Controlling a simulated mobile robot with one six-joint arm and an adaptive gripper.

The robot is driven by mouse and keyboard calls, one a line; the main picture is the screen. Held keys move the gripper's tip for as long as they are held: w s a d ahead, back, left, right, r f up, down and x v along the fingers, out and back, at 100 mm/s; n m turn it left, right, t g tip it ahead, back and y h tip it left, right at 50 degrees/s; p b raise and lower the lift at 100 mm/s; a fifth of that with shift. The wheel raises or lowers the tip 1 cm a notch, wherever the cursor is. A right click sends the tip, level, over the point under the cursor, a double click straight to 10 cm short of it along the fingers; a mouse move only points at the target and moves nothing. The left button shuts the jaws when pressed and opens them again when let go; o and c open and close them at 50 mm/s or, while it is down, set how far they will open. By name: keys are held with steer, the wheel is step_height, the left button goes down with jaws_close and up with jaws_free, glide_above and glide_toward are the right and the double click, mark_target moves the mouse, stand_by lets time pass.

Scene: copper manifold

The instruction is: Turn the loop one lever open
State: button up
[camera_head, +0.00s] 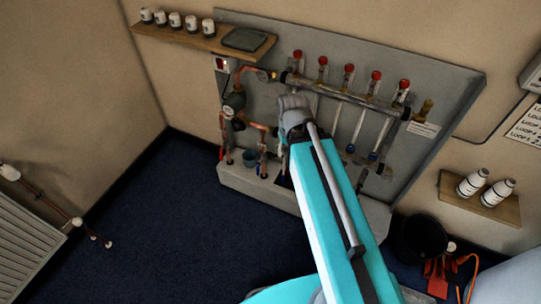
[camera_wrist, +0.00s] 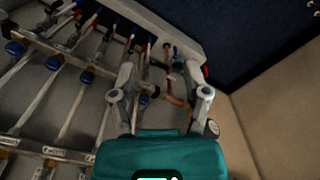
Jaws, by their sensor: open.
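The copper manifold board (camera_head: 440,95) hangs on the wall. Its upper bar (camera_head: 350,98) carries several red-capped flow tubes (camera_head: 348,75). Blue caps (camera_head: 373,156) show on the lower bar, and also in the wrist view (camera_wrist: 53,62). Small red and blue levers show near the pipe ends, such as a red one (camera_wrist: 95,20) in the wrist view. I cannot tell which is loop one's lever. My gripper (camera_wrist: 160,72) is open, with its fingers spread in front of the board and nothing seen between them. In the head view my arm hides the gripper and part of the lower bar.
A grey ledge (camera_head: 245,186) runs under the board. A pump with a gauge (camera_head: 235,100) and copper pipes are at its left. A shelf with white bottles (camera_head: 490,210) is at the right, and a black bucket (camera_head: 420,238) stands below. The blue floor at left is clear.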

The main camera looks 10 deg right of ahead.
steer(key=w+a+f+m+t+y+b, duration=0.1)
steer(key=w+f+y+b, duration=0.1)
steer(key=f+b, duration=0.5)
steer(key=w+a+f+m+t+y+b, duration=0.1)
steer(key=w+f+y+b, duration=0.15)
steer(key=f+b, duration=0.45)
steer(key=m+t+y+b, duration=0.5)
steer(key=m+t+b, duration=0.7)
steer(key=b, duration=2.9)
glide_toward(271, 155)
steer(key=s+d+t, duration=0.1)
steer(key=s+d, duration=0.1)
steer(key=s, duration=0.1)
steer(key=shift+w+a+f+n+h, duration=0.1)
steer(key=shift+a+f+n+h, duration=0.15)
steer(key=shift+f+n, duration=0.15)
steer(key=b+x, duration=0.1)
steer(key=x, duration=1.2)
steer(key=shift+w+a+f, duration=0.1)
steer(key=shift+w+a, duration=0.1)
steer(key=shift+w, duration=0.15)
